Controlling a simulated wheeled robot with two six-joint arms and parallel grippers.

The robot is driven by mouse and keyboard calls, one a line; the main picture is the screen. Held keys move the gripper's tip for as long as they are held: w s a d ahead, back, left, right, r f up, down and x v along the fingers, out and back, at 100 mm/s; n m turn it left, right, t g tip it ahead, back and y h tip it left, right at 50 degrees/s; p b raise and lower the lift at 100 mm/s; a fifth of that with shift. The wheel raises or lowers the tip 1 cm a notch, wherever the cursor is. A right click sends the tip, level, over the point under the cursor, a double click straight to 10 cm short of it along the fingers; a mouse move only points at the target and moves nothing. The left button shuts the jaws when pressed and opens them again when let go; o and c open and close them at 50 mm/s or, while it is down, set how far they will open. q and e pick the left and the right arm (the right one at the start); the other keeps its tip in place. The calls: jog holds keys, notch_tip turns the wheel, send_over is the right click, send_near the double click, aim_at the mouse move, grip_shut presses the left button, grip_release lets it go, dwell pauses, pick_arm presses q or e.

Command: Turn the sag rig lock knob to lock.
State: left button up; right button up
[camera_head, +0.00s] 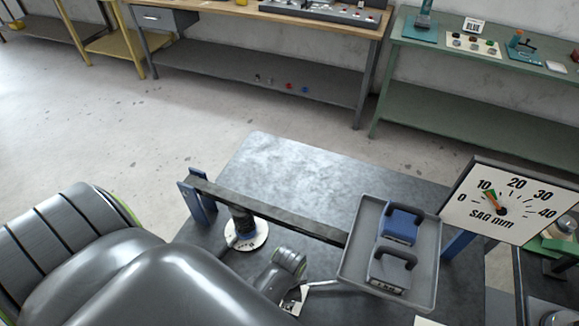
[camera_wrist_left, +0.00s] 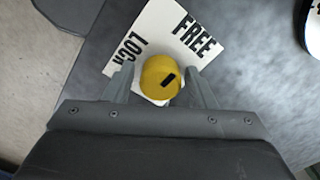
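In the left wrist view the yellow lock knob (camera_wrist_left: 158,74) has a short black mark on its face, lying diagonally right of its middle. It sits on a white plate (camera_wrist_left: 150,22) printed "FREE" and "LOCK". My left gripper (camera_wrist_left: 160,70) is open, its two fingers on either side of the knob with a visible gap at each side. In the head view my left arm covers the lower left; the knob is hidden and only a bit of the white plate (camera_head: 292,303) shows. My right gripper is not in view.
The rig's beam (camera_head: 270,208) crosses the dark table (camera_head: 290,160). A grey tray (camera_head: 352,258) holds a blue weight (camera_head: 401,223) and a grey weight (camera_head: 390,268). The sag dial (camera_head: 500,205) stands right, its pointer near 10. Benches line the back wall.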

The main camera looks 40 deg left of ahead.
pick_arm(q)
jog(key=c, duration=0.7)
jog(key=shift+w+n, duration=0.1)
jog(key=shift+n, duration=0.2)
jog(key=n, duration=0.4)
jog(key=shift+d, duration=0.1)
jog(key=n, duration=0.9)
jog(key=shift+w+n, duration=0.1)
jog(key=shift+n, duration=2)
jog(key=shift+r, duration=0.1)
jog(key=o, duration=1)
jog(key=shift+c, duration=0.2)
